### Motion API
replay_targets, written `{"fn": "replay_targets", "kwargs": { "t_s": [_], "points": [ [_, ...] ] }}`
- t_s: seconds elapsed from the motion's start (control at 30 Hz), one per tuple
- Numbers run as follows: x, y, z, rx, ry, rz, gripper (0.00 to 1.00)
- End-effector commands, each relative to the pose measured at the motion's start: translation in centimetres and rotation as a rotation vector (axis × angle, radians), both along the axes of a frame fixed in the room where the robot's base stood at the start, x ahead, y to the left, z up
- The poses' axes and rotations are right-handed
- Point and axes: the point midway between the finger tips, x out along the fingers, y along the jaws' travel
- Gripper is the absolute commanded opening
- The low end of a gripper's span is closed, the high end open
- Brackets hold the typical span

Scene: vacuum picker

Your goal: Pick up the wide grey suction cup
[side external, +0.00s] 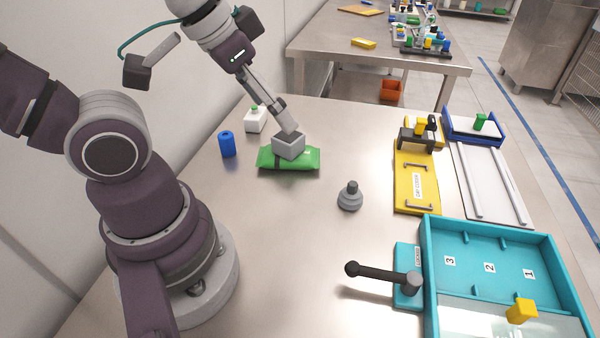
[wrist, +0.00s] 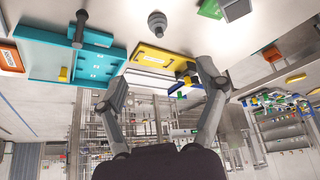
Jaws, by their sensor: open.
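The wide grey suction cup (side external: 349,198) stands upright on the bare steel table, stepped and conical with a dark stub on top. It also shows at the top middle of the wrist view (wrist: 157,22), beyond my fingertips and clear of them.
A grey box (side external: 289,146) sits on a green packet (side external: 269,158). A blue cylinder (side external: 227,144) and white bottle (side external: 255,120) stand nearby. Right of the cup are a yellow fixture (side external: 405,190), a teal tray (side external: 495,250) and a black lever (side external: 380,273). Table around the cup is clear.

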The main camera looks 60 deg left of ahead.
Motion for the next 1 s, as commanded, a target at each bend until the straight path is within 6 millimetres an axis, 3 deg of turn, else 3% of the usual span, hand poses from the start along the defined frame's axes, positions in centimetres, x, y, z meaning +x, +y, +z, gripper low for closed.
{"fn": "replay_targets", "kwargs": {
  "t_s": [0.13,0.2,0.47,0.57,0.77,0.87,1.0],
  "points": [
    [0.0,0.0,0.0,0.0,0.0,0.0,0.71],
    [0.0,0.0,0.0,0.0,0.0,0.0,0.77],
    [0.0,0.0,0.0,-0.001,0.0,0.002,0.77],
    [0.7,0.1,0.2,-0.032,0.024,0.077,0.77],
    [5.8,0.0,-0.4,-0.231,0.168,0.637,0.77],
    [8.9,-0.4,-2.2,-0.33,0.235,0.998,0.77],
    [12.3,-1.1,-6.2,-0.425,0.303,1.476,0.77]
  ]
}}
